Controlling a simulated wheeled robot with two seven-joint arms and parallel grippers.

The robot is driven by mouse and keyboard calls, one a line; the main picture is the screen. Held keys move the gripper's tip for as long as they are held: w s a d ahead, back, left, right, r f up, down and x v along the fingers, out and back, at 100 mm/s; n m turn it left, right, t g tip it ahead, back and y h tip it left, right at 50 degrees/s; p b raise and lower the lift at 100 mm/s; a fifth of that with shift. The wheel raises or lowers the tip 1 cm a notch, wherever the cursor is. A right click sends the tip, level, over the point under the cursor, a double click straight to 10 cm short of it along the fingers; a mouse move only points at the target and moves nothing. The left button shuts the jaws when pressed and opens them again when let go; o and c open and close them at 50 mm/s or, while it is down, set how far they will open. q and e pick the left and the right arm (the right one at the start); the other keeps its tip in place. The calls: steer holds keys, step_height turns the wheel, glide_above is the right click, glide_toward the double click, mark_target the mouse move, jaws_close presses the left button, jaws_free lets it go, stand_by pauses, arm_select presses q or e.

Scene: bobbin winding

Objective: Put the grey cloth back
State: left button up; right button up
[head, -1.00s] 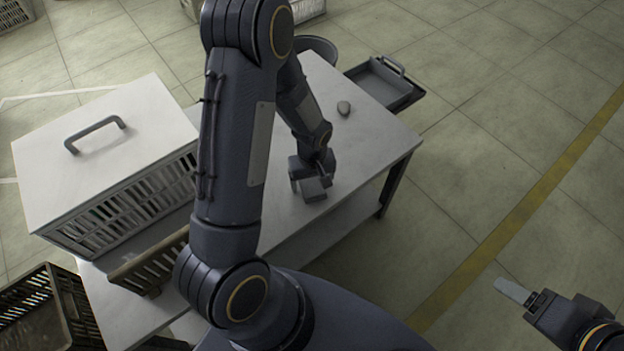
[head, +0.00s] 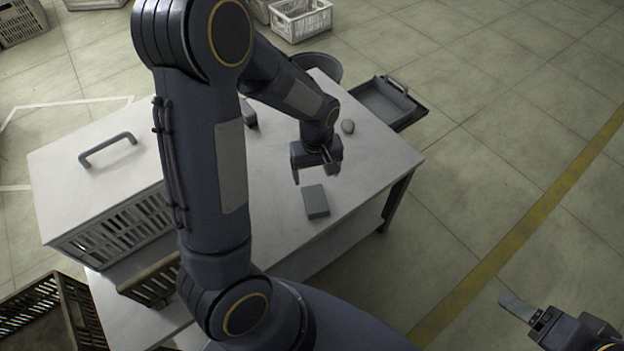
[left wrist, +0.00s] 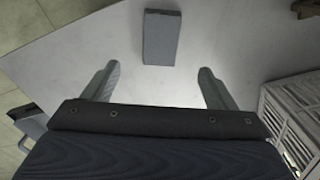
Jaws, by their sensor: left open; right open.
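The grey cloth (head: 316,201) appears as a small, flat, folded rectangular block lying on the light table near its front right edge. It also shows in the left wrist view (left wrist: 161,37), just beyond the fingertips. My left gripper (head: 316,175) is open and empty above the table, on the far side of the cloth and apart from it. In the left wrist view its two fingers (left wrist: 157,76) stand wide apart with nothing between them. My right gripper (head: 517,309) is at the lower right over the floor, away from the table, open and holding nothing visible.
A white slatted box with a handle (head: 107,150) stands on the table's left. A dark tray (head: 385,102) adjoins the right edge. A dark crate (head: 75,310) is at lower left.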

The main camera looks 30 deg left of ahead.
arm_select(q)
steer(key=s+d+r+m+t+h, duration=0.2)
steer(key=s+r+m, duration=0.1)
steer(key=s+r, duration=0.5)
steer(key=s+d+r+m+t+h, duration=0.1)
steer(key=s+d+r+m+t, duration=0.1)
steer(key=s+r, duration=0.6)
steer(key=shift+s+r+m+t+h, duration=0.4)
steer(key=shift+m+t, duration=0.4)
steer(key=shift+m, duration=0.4)
step_height(320, 180, up, 12)
steer(key=p, duration=1.2)
steer(key=shift+r, duration=0.1)
